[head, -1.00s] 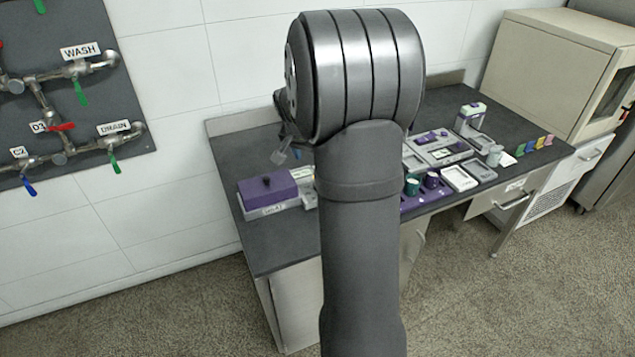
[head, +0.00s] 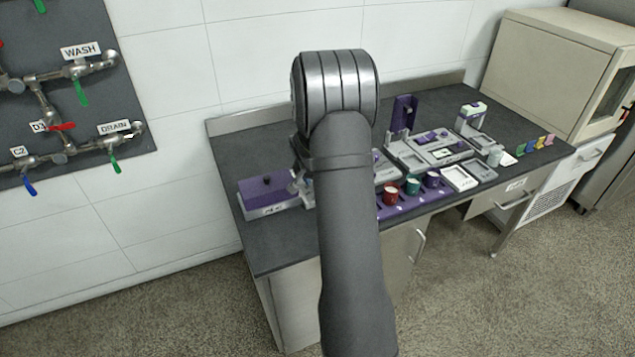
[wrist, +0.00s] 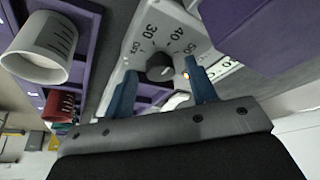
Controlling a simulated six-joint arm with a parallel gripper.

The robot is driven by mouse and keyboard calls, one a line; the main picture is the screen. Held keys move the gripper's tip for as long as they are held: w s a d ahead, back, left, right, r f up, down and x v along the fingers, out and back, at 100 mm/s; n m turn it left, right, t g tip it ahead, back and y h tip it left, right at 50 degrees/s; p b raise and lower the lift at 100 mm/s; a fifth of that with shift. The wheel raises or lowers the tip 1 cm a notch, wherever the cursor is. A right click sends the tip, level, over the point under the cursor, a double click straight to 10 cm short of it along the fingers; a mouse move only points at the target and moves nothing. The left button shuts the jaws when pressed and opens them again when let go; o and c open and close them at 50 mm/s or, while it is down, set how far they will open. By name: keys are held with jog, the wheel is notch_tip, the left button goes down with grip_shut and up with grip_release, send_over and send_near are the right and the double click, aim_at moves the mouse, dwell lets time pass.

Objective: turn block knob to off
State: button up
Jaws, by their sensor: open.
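A dark round knob (wrist: 160,67) sits on a light grey panel (wrist: 165,22) in the wrist view. Printed marks 30, 40 and 50 and a short word run around it. A small amber light (wrist: 186,75) glows beside the knob. My gripper (wrist: 161,92) is open, with its blue fingers apart on either side of the knob's place in the picture. I cannot tell whether either finger touches it. In the head view my arm hides the knob and most of the gripper.
A purple box (head: 268,189) with a black top knob stands at the bench's left. Red (head: 390,194), green (head: 411,186) and purple (head: 432,180) cups stand in a purple rack. In the wrist view, a white cup (wrist: 40,47) is close on the left and a purple block (wrist: 262,32) on the right.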

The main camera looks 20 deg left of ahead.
jog(key=c, duration=1)
jog(key=shift+n, duration=0.4)
jog(key=n+y, duration=0.1)
jog(key=n, duration=0.3)
jog(key=shift+d+g+y, duration=0.2)
jog(key=shift+g+y, duration=0.1)
jog(key=shift+y, duration=0.1)
jog(key=n, duration=0.2)
jog(key=n+g+y, duration=0.1)
jog(key=n, duration=0.1)
jog(key=shift+w+d+n, duration=0.15)
jog(key=shift+w+n, duration=0.05)
jog(key=shift+n, duration=0.2)
jog(key=n, duration=0.2)
jog(key=n+g+y, duration=0.1)
jog(key=n, duration=0.1)
jog(key=shift+w+d+g, duration=0.1)
jog(key=shift+w+g, duration=0.05)
jog(key=shift+g, duration=0.15)
jog(key=shift+w+n+g+y, duration=0.1)
jog(key=shift+n+g+y, duration=0.4)
jog(key=shift+n, duration=1.6)
